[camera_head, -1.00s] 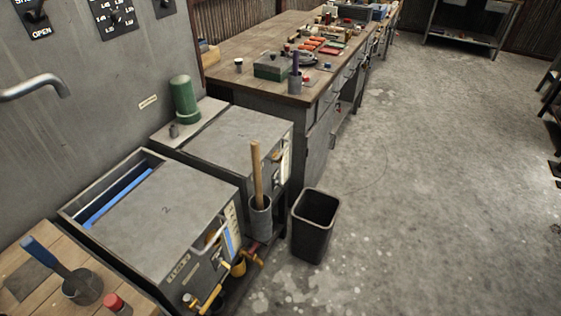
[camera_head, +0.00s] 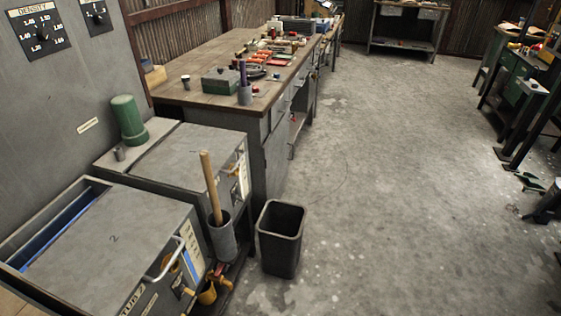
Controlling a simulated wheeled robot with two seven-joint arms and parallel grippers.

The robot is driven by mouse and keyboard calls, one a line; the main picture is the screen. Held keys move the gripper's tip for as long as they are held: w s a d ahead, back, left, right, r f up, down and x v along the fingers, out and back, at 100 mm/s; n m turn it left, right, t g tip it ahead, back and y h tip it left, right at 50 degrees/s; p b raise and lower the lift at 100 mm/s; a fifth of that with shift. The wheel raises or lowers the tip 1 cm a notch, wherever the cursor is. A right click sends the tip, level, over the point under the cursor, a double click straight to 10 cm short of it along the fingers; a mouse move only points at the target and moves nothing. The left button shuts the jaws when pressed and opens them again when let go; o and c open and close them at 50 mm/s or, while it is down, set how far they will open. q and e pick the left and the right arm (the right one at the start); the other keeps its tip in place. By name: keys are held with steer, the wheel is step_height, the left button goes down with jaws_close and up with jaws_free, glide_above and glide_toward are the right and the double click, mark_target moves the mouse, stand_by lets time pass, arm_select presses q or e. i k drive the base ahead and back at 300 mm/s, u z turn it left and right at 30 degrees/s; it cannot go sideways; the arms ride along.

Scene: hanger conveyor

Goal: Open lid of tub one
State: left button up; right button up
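Two grey metal tubs stand along the wall on the left of the head view. The nearer tub has a flat grey lid (camera_head: 118,240) marked "2", a metal handle (camera_head: 166,262) at its front edge, and an open slot (camera_head: 60,235) with blue inside along its back. The farther tub has a flat grey lid (camera_head: 190,152) that looks closed, with no number readable; a handle shows at its front right edge. I cannot confirm from a label that it is tub one. Neither of my grippers is in view.
A grey holder with a wooden-handled tool (camera_head: 211,185) stands at the tubs' front. A black bin (camera_head: 281,240) stands on the floor beside it. A green cylinder (camera_head: 128,119) stands behind the farther tub. A cluttered workbench (camera_head: 205,90) lies beyond. The floor right of the bin is clear.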

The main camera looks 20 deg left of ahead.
mark_target(174, 160)
steer(key=z, duration=0.05)
steer(key=i, duration=0.7)
steer(key=u, duration=2.3)
